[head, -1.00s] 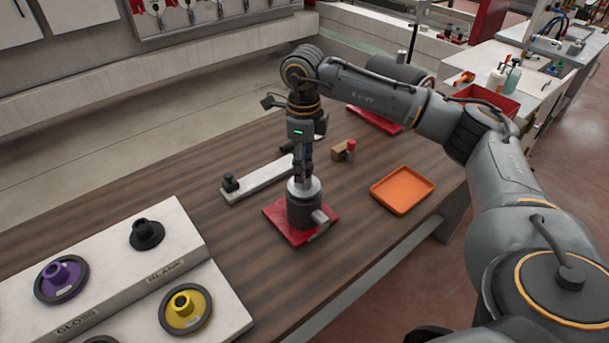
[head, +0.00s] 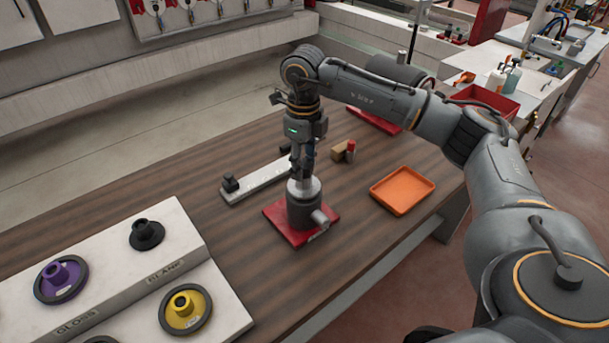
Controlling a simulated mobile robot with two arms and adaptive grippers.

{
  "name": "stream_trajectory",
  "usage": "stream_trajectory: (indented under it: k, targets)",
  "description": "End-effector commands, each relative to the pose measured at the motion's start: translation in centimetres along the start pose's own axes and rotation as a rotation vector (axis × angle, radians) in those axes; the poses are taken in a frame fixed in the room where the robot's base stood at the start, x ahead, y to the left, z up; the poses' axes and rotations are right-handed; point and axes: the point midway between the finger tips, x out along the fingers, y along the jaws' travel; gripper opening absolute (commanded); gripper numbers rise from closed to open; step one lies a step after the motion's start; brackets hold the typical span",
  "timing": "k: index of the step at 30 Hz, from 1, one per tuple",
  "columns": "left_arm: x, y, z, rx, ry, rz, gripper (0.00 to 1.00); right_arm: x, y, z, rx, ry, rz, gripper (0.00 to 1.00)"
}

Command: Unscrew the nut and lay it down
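A dark grey cylindrical spindle housing (head: 303,209) stands upright on a red base plate (head: 284,232) on the wooden bench. Its top is a lighter metal collar (head: 310,191). My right gripper (head: 303,179) points straight down onto the top of this spindle. Its fingers are around or just above the top. The nut cannot be made out, as the fingers cover that spot, and I cannot tell whether they are closed on it. An orange tray (head: 402,190) lies empty on the bench to the right of the spindle. My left gripper is not in view.
A pale bar with black blocks (head: 262,180) lies behind the spindle. A white stand (head: 190,250) with purple, yellow and black wheels is at front left. Bench between spindle and tray is clear.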

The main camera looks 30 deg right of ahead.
Motion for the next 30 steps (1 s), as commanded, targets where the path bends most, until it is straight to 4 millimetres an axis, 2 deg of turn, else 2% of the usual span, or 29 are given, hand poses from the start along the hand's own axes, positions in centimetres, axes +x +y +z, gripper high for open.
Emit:
stream_trajectory:
  k: [5, 8, 30]
  targets:
    - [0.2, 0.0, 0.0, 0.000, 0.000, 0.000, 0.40, 0.1, 0.0, 0.0, -0.033, 0.000, 0.001, 0.03]
    - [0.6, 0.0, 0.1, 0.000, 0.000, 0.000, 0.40, 0.2, 0.0, 0.0, -0.146, -0.001, 0.001, 0.03]
    - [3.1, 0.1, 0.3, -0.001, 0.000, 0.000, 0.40, 0.1, 0.0, 0.0, -1.231, 0.000, 0.000, 0.03]
